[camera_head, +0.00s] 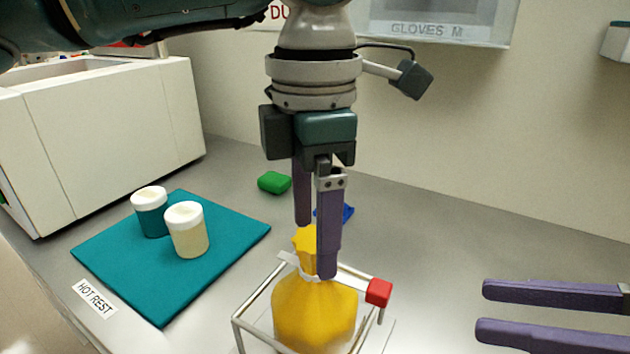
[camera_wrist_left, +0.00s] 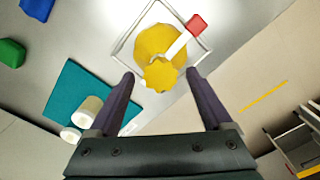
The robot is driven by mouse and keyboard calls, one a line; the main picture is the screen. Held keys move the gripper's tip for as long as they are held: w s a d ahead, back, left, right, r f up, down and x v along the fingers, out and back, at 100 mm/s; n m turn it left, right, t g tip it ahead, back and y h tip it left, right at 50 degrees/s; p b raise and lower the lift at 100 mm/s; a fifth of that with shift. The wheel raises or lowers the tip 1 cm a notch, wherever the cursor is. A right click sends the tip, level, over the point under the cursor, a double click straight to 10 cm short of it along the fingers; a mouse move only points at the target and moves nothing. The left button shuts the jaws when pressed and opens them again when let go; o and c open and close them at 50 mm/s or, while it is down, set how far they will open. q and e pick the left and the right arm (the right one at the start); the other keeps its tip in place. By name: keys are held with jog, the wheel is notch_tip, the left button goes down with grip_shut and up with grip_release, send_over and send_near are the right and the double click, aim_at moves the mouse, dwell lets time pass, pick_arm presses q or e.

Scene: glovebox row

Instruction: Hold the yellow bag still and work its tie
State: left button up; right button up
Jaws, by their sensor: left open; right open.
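The yellow bag (camera_head: 313,311) stands upright in a wire frame (camera_head: 250,332), its gathered neck at the top. A white tie (camera_head: 290,259) is at the neck, partly hidden by a finger. In the left wrist view the white tie (camera_wrist_left: 178,46) runs from the bag (camera_wrist_left: 154,42) toward a red block (camera_wrist_left: 197,24). My left gripper (camera_head: 315,249) points down, open, over the bag's neck. In the left wrist view its fingertips (camera_wrist_left: 160,75) are apart with the bag top near the gap. My right gripper (camera_head: 482,311) is open and empty, right of the frame.
The red block (camera_head: 379,292) sits at the frame's right corner. A teal mat (camera_head: 125,256) at left carries two white-lidded jars (camera_head: 187,230). A green block (camera_head: 274,183) and a blue piece (camera_head: 348,213) lie behind. A white box (camera_head: 100,135) stands back left.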

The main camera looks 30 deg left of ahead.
aim_at(314, 297)
pick_arm(q)
jog(key=shift+f, duration=1.95)
grip_shut()
